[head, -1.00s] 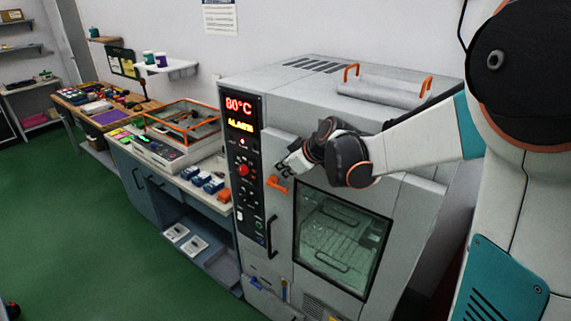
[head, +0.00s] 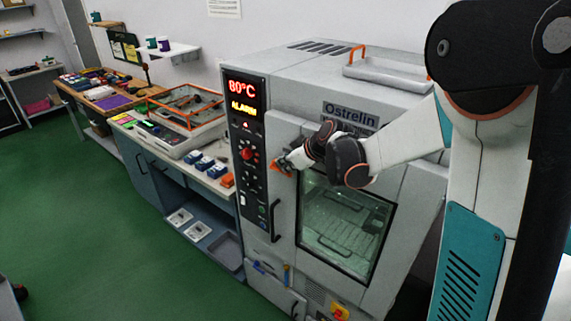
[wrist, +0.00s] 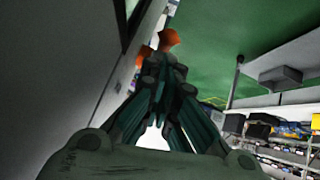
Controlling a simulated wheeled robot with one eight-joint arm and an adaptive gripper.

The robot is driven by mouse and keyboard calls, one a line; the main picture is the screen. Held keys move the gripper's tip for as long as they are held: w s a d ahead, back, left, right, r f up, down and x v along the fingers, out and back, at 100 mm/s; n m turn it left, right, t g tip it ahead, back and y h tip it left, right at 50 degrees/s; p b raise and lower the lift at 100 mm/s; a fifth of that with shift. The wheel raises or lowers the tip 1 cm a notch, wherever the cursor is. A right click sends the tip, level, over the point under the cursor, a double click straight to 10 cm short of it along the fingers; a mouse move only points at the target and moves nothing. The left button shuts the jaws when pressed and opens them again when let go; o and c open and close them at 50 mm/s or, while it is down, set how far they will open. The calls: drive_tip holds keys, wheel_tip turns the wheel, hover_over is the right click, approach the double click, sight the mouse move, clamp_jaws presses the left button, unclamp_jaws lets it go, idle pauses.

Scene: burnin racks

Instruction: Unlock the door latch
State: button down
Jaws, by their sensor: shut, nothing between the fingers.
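The door latch is an orange handle (head: 277,165) on the left edge of the grey oven door (head: 285,220), beside the control panel. In the wrist view the orange latch (wrist: 168,41) shows just beyond my fingertips. My gripper (head: 285,164) is shut with nothing between its fingers, its tips at or very close to the latch. I cannot tell whether they touch. In the wrist view my gripper (wrist: 165,68) partly covers the latch. The door is closed, with a glass window (head: 345,225) below my wrist.
The control panel (head: 246,150) shows 80°C and ALARM. A dark vertical door handle (head: 274,222) is below the latch. A workbench (head: 215,181) with blue and orange items stands to the left. A tray with orange handles (head: 390,72) lies on top. Green floor is clear at left.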

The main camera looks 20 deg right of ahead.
drive_tip(key=shift+s+d+f+b, duration=0.15)
drive_tip(key=shift+f+b, duration=0.1)
drive_tip(key=shift+b, duration=0.2)
drive_tip(key=shift+f+t+y+b, duration=0.25)
drive_tip(key=shift+t+y+b, duration=0.05)
drive_tip(key=shift+t+b, duration=0.25)
drive_tip(key=b, duration=0.1)
drive_tip(key=f+t+b, duration=0.1)
drive_tip(key=y+b, duration=0.1)
drive_tip(key=shift+s+d+f+t+b, duration=0.25)
drive_tip(key=shift+s+f+b, duration=0.05)
drive_tip(key=shift+f+b, duration=0.1)
drive_tip(key=shift+w+a+f+m+t+y+b, duration=0.1)
drive_tip(key=shift+w+a+f+t+y+b, duration=0.25)
drive_tip(key=shift+f+b, duration=1.2)
drive_tip(key=shift+w+a+f+m+t+y+b, duration=0.1)
drive_tip(key=shift+w+a+f+t+y+b, duration=0.25)
drive_tip(key=shift+f+b, duration=1.15)
drive_tip(key=shift+w+a+f+m+t+y+b, duration=0.15)
drive_tip(key=shift+w+f+t+b, duration=0.6)
drive_tip(key=shift+b, duration=1.35)
drive_tip(key=shift+s+a+f+g, duration=0.1)
drive_tip(key=shift+s+f+g, duration=0.1)
drive_tip(key=shift+f+g, duration=0.05)
drive_tip(key=shift+s, duration=0.1)
